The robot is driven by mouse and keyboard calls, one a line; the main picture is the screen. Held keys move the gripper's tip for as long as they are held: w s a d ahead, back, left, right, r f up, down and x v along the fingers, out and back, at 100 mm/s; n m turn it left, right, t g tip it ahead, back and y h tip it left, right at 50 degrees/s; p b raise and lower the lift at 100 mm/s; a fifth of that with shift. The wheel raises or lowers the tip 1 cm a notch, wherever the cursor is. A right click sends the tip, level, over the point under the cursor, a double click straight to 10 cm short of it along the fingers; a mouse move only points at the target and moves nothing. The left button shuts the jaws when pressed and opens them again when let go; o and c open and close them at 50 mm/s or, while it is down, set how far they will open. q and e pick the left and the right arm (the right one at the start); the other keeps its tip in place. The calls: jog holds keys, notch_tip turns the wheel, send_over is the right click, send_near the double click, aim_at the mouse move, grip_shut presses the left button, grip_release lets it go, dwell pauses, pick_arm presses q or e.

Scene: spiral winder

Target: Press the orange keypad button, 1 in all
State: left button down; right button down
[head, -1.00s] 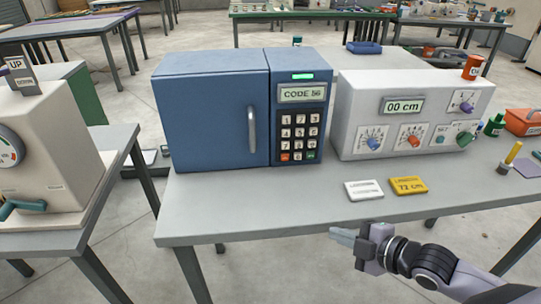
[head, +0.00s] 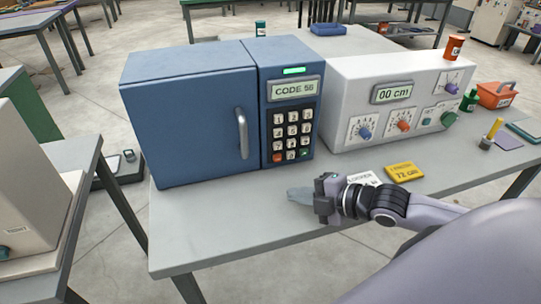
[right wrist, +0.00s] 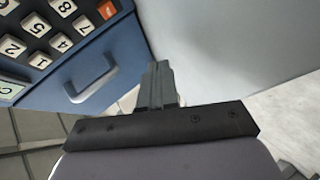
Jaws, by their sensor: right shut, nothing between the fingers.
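The orange keypad button (head: 278,158) is at the lower left corner of the keypad (head: 292,136) on the blue safe (head: 189,115). It also shows at the top of the right wrist view (right wrist: 106,9), beside white number keys. The display (head: 295,88) above the keypad reads CODE 56. My right gripper (head: 292,196) is shut and empty. It is in front of and below the keypad, near the table top and apart from the button. Its closed fingers (right wrist: 158,70) show in the right wrist view. My left gripper is not in view.
The safe's handle (head: 242,133) juts out left of the keypad. A white console (head: 400,105) stands to the right. The table front (head: 200,220) is clear.

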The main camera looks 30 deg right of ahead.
aim_at(277, 158)
jog(key=shift+s, duration=0.1)
jog(key=shift+w+d+f+b, duration=0.15)
jog(key=shift+w+d+b, duration=0.1)
jog(key=shift+w+b, duration=0.55)
jog(key=w+b, duration=0.1)
jog(key=w, duration=0.1)
jog(key=w+d+b, duration=0.1)
jog(key=w+b, duration=0.1)
jog(key=shift+w, duration=0.2)
jog(key=shift+w+d+b, duration=0.15)
jog(key=shift+w+b, duration=0.3)
jog(key=shift+w, duration=0.15)
jog(key=shift+w+d+b, duration=0.15)
jog(key=shift+w+b, duration=0.25)
jog(key=shift+w, duration=0.3)
jog(key=shift+w+r, duration=0.1)
jog(key=shift+r, duration=0.1)
dwell(0.6)
jog(key=shift+w+d, duration=0.15)
jog(key=shift+w, duration=0.15)
